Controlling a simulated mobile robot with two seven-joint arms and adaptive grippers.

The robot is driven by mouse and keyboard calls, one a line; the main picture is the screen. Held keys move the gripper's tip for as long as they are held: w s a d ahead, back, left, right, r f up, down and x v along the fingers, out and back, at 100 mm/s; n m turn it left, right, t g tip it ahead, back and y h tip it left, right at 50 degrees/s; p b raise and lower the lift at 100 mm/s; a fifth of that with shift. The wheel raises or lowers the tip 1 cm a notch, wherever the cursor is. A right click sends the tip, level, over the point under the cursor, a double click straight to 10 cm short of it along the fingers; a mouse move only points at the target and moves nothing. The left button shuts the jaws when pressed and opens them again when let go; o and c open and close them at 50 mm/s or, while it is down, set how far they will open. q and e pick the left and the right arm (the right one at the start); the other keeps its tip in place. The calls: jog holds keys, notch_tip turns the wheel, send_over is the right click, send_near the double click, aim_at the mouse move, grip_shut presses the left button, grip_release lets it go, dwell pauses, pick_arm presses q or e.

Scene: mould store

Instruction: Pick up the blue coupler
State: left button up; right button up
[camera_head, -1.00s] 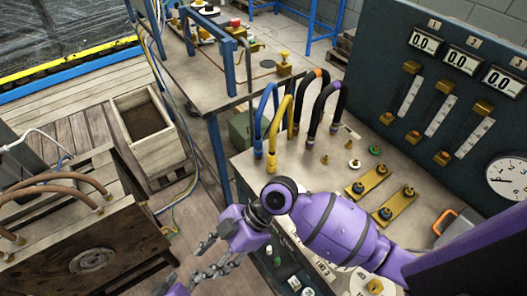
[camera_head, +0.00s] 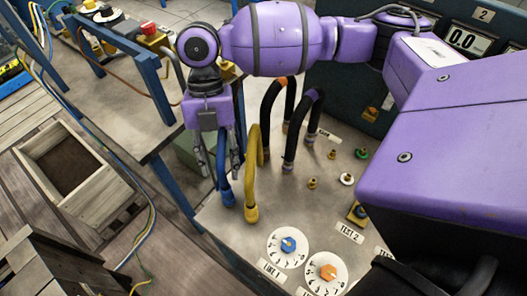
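The blue coupler (camera_head: 227,196) is at the lower end of the blue hose (camera_head: 221,157), upright at the left side of the test bench. My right gripper (camera_head: 219,172) points down over it, with its fingers open on either side of the blue hose, just above the coupler. I cannot tell whether either finger touches the hose. The hose's upper part is hidden behind my gripper. My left gripper is not in view.
A yellow hose (camera_head: 252,165) stands close to the right of my gripper. Black hoses with orange (camera_head: 270,105) and purple (camera_head: 292,130) bands stand farther right. Dials (camera_head: 288,247) are at the bench front. A wooden planter box (camera_head: 110,195) is at the left.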

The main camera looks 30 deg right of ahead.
aim_at(226, 191)
jog(key=x, duration=0.2)
jog(key=s+x, duration=0.1)
jog(key=x, duration=0.2)
jog(key=p+x, duration=0.1)
jog(key=x, duration=0.1)
jog(key=shift+s+r, duration=0.1)
jog(key=shift+s, duration=0.25)
jog(key=shift+a+f, duration=0.1)
jog(key=shift+f, duration=0.25)
jog(key=shift+c, duration=0.4)
grip_shut()
